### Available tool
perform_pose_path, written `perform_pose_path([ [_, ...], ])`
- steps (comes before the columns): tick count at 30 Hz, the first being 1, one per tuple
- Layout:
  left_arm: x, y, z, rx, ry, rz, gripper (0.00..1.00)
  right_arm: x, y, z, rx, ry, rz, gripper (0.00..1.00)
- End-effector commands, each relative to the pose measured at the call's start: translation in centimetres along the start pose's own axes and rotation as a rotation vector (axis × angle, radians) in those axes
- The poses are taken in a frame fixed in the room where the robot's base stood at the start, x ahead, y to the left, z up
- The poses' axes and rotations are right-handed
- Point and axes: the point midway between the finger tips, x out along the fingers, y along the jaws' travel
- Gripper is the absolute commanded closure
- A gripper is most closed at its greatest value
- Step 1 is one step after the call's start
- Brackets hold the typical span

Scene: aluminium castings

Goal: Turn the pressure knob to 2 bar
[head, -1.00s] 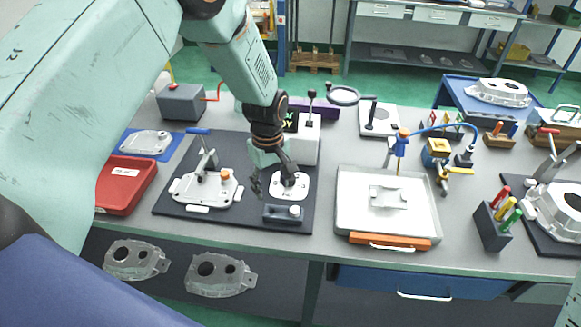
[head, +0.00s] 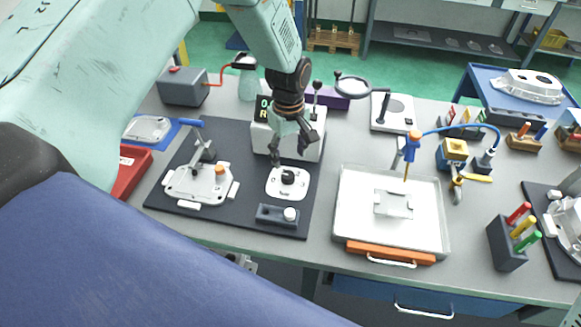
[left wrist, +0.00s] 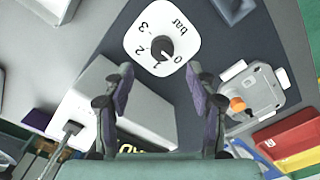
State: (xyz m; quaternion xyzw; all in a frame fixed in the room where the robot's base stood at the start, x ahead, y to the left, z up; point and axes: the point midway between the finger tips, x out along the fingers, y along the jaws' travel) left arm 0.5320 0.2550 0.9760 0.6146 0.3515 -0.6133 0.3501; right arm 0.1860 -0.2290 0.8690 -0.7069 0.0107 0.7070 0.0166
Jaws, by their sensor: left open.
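The pressure knob (head: 288,176) is a small black knob on a white rounded dial plate (head: 273,190) on the dark mat. In the left wrist view the knob (left wrist: 162,47) sits amid the marks 0, 1, 2, 3 and "bar" on the plate (left wrist: 187,38). Its pointer seems to lie toward the 0 side, but I cannot tell its exact mark. My left gripper (head: 289,156) is open and empty, above and slightly behind the knob, apart from it. Its fingers (left wrist: 160,75) spread below the dial in the left wrist view.
A white box with a display (head: 305,142) stands close behind the dial. A grey block with a white button (head: 283,214) lies in front. A casting in a clamp fixture (head: 197,184) is left on the mat (head: 243,160). A white tray (head: 345,215) stands to the right.

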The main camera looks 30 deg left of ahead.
Motion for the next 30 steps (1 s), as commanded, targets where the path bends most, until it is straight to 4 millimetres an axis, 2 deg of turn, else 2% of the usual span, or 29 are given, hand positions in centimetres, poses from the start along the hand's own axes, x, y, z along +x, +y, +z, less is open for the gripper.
perform_pose_path([
  [6,3.6,-0.4,0.1,-0.001,-0.003,-0.004,0.43,-0.3,0.0,0.0,0.001,0.000,0.000,0.60],
  [12,6.0,-0.2,0.1,-0.001,-0.001,-0.001,0.43,-0.4,0.0,0.0,0.000,0.000,0.000,0.60],
  [17,6.7,-0.1,0.1,-0.001,-0.001,-0.001,0.43,-0.4,0.0,0.0,0.000,0.000,0.000,0.60],
  [24,6.8,0.1,0.0,-0.001,-0.001,0.000,0.43,-0.4,0.0,0.0,0.001,0.000,0.000,0.60],
  [30,6.8,0.1,0.0,-0.002,-0.001,0.000,0.59,-0.4,0.0,0.0,0.001,0.000,0.000,0.60],
])
